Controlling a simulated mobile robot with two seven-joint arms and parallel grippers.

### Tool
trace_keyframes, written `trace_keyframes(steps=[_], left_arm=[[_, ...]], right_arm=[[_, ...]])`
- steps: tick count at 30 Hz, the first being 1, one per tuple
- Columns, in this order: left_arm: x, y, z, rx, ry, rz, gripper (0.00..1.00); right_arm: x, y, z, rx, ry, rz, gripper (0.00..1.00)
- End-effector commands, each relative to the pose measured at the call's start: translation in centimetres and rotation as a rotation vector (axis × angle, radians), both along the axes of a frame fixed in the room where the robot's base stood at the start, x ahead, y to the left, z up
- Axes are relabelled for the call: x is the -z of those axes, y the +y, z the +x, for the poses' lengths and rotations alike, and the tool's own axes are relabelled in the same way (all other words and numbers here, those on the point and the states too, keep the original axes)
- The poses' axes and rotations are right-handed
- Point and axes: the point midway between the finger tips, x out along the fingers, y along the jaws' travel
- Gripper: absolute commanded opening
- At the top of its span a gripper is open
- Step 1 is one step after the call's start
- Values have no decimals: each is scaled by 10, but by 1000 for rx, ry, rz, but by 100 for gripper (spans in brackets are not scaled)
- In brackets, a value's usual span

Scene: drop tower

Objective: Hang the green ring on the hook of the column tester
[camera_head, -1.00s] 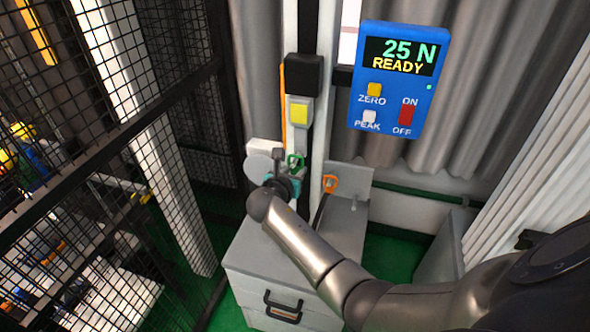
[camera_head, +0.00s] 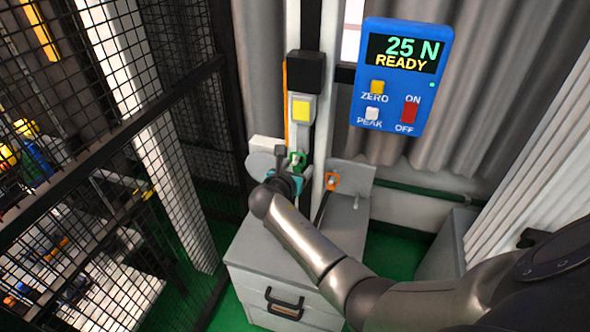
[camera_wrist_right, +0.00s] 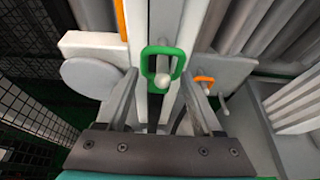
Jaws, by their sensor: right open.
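The green ring (camera_head: 297,159) is at the front of the column tester (camera_head: 303,75), just beyond my right gripper (camera_head: 290,176). In the right wrist view the ring (camera_wrist_right: 162,52) is upright, around the pale round-tipped hook (camera_wrist_right: 162,83). It seems to hang there, though the exact contact cannot be told. My right gripper (camera_wrist_right: 160,95) is open, one finger on each side below the ring, with a visible gap between the fingers. My left gripper is not in view.
An orange ring (camera_head: 332,181) hangs on a peg to the right; it also shows in the right wrist view (camera_wrist_right: 204,79). A blue display (camera_head: 403,75) reads 25 N, READY. A grey cabinet (camera_head: 270,262) stands below. Black mesh fencing (camera_head: 110,150) is on the left.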

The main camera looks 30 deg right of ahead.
Motion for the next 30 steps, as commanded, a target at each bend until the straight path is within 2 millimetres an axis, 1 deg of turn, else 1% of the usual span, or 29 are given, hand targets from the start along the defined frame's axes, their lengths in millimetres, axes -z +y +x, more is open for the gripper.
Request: trace_keyframes(steps=[5,8,24,27,30], left_arm=[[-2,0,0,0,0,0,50],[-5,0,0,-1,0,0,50],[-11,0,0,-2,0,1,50],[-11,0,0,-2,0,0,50],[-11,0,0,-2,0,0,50]], right_arm=[[-4,9,-6,-3,0,0,67],[-9,18,-14,-3,-1,2,67],[-48,89,-75,-2,-2,3,67],[-53,99,-84,-1,-1,2,67],[-57,104,-89,-1,0,0,67]])
